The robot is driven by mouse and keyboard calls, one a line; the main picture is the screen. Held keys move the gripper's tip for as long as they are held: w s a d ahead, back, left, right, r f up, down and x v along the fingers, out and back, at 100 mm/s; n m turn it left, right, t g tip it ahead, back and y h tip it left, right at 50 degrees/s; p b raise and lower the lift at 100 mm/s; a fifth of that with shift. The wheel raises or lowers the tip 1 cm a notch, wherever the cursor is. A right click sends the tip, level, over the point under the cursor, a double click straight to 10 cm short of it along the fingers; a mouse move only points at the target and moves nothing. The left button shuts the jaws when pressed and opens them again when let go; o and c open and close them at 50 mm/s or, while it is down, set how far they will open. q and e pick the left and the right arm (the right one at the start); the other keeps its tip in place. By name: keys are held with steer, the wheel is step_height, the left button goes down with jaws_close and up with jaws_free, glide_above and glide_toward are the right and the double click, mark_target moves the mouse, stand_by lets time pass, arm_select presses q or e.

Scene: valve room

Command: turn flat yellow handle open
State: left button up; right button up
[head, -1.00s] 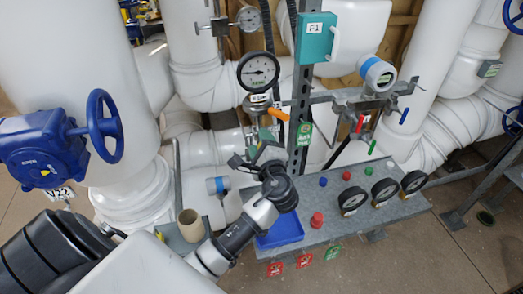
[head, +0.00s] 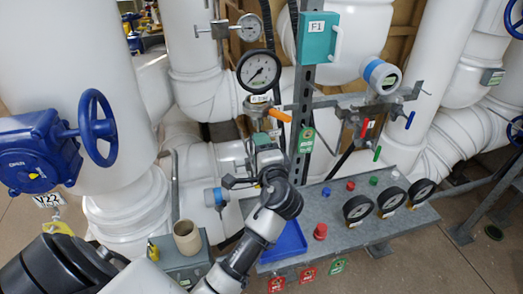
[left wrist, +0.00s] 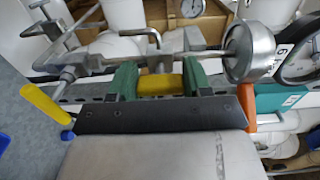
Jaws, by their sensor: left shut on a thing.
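My left gripper (left wrist: 162,86) has green fingers, closed on a yellow piece (left wrist: 161,85) that shows between them in the left wrist view. The piece looks like the flat yellow handle; most of it is hidden by the fingers and the dark gripper plate. In the head view the left gripper (head: 264,146) is at the pipework, below the large pressure gauge (head: 259,70) and left of the grey post. There the yellow handle is hidden behind my wrist. My right gripper is not in view.
An orange handle (head: 279,115) sits just above the left gripper. Red (head: 364,129) and blue (head: 409,120) handles are further right. A grey panel (head: 345,238) with buttons and small gauges lies below. A blue handwheel (head: 97,128) stands at left.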

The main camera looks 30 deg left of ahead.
arm_select(q)
steer(key=shift+f, duration=0.1)
steer(key=o, duration=0.9)
steer(key=shift+d, duration=0.1)
steer(key=shift+b+v, duration=1.3)
steer(key=shift+v, duration=4.1)
